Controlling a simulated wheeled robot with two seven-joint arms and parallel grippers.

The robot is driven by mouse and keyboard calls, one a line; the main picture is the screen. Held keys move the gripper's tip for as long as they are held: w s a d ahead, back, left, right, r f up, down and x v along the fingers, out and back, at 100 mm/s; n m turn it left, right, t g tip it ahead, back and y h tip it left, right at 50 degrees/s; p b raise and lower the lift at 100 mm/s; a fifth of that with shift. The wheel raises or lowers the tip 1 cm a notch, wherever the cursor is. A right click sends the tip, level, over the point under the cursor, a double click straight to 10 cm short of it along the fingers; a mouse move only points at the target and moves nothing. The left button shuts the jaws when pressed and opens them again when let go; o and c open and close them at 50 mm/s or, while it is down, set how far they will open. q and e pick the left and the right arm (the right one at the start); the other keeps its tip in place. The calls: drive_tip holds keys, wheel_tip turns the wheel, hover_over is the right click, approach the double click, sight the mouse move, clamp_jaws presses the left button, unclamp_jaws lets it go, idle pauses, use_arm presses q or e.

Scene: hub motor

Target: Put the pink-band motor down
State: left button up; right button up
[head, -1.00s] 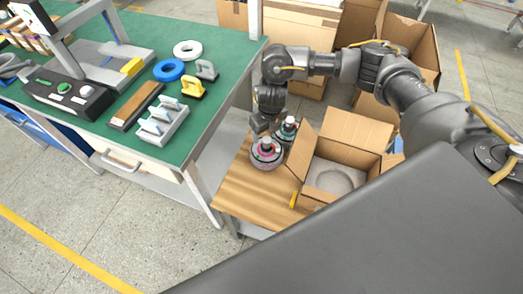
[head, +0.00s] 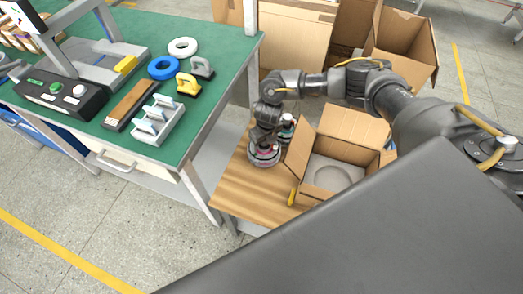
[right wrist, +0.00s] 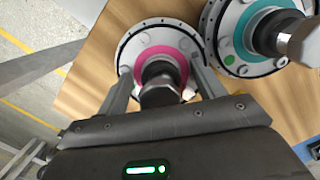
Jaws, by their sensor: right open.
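The pink-band motor (head: 264,158) stands upright on the wooden surface left of the open carton, its top partly hidden by my right gripper. In the right wrist view the pink-band motor (right wrist: 165,51) shows its pink ring and dark central shaft. My right gripper (right wrist: 161,73) is open, with one finger on each side of that shaft; I cannot tell whether they touch it. In the head view the right gripper (head: 262,138) is directly above the motor. My left gripper is not in view.
A teal-band motor (right wrist: 262,35) stands close beside it, right in the wrist view. The open carton (head: 352,130) stands right of both on the wooden surface (head: 237,190), whose front left is clear. The green workbench (head: 215,38) with parts is to the left.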

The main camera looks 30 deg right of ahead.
drive_tip(key=shift+c, duration=0.5)
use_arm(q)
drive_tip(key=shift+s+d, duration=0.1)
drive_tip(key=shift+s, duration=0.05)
use_arm(e)
clamp_jaws()
drive_tip(key=shift+w+r, duration=0.1)
